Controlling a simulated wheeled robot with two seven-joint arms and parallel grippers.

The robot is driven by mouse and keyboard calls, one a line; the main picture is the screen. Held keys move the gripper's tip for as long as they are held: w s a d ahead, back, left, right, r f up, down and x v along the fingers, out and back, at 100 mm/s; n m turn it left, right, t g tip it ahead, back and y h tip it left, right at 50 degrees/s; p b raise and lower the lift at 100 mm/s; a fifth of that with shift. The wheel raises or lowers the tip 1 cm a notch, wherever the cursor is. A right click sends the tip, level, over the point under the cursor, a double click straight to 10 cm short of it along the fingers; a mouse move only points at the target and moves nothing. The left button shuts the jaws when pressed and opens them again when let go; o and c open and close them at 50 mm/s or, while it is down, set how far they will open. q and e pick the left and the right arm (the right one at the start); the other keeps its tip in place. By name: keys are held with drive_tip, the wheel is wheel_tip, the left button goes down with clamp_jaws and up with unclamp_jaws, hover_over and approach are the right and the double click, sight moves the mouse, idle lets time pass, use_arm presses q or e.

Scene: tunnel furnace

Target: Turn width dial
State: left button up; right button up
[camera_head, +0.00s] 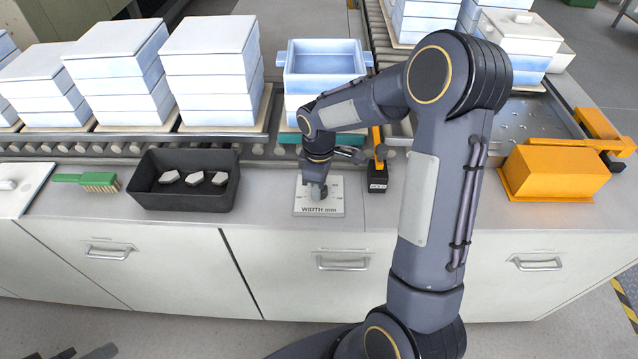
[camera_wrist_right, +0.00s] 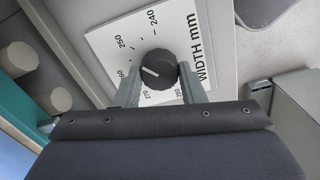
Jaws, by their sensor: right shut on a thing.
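The width dial (camera_wrist_right: 158,70) is a black round knob with a white pointer line, on a white plate (camera_wrist_right: 105,42) marked "WIDTH mm" with numbers from 240 to 280. In the right wrist view the pointer lies toward the 260 side. My right gripper (camera_wrist_right: 160,84) has one finger on each side of the knob and is shut on it. In the head view the plate (camera_head: 327,209) lies on the counter and my right gripper (camera_head: 317,192) points down over it, hiding the knob.
A black box (camera_head: 377,178) with an orange lever stands just right of the plate. A dark tray (camera_head: 188,203) with grey pieces and a green brush (camera_head: 75,179) lie to the left. An orange block (camera_head: 553,173) stands right. Stacked blue-white boxes (camera_head: 212,80) stand on rollers behind.

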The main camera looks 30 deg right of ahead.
drive_tip(key=o, duration=1)
wheel_tip(320, 180, up, 8)
drive_tip(key=shift+f+b, duration=0.25)
drive_tip(key=shift+b, duration=0.05)
drive_tip(key=shift+r, duration=0.2)
drive_tip(key=shift+s+r, duration=0.2)
drive_tip(key=shift+s, duration=0.05)
drive_tip(key=s+a+r+m+t+y, duration=0.1)
drive_tip(key=s+a+m+t, duration=0.1)
drive_tip(key=s, duration=0.5)
drive_tip(key=s+a+r+m+t+y, duration=0.1)
drive_tip(key=s+a+r+m, duration=0.1)
drive_tip(key=s+m, duration=0.3)
drive_tip(key=s+a+r+m+t+y, duration=0.1)
drive_tip(key=s+a+r+m+t, duration=0.1)
drive_tip(key=s, duration=0.7)
drive_tip(key=shift+s+a+r+m+t+y, duration=0.2)
drive_tip(key=shift+a+m, duration=0.1)
drive_tip(key=shift+m, duration=0.15)
drive_tip(key=shift+s+a+r+m+t+y, duration=0.1)
drive_tip(key=shift+s+a+m+y, duration=0.15)
drive_tip(key=shift+m, duration=0.2)
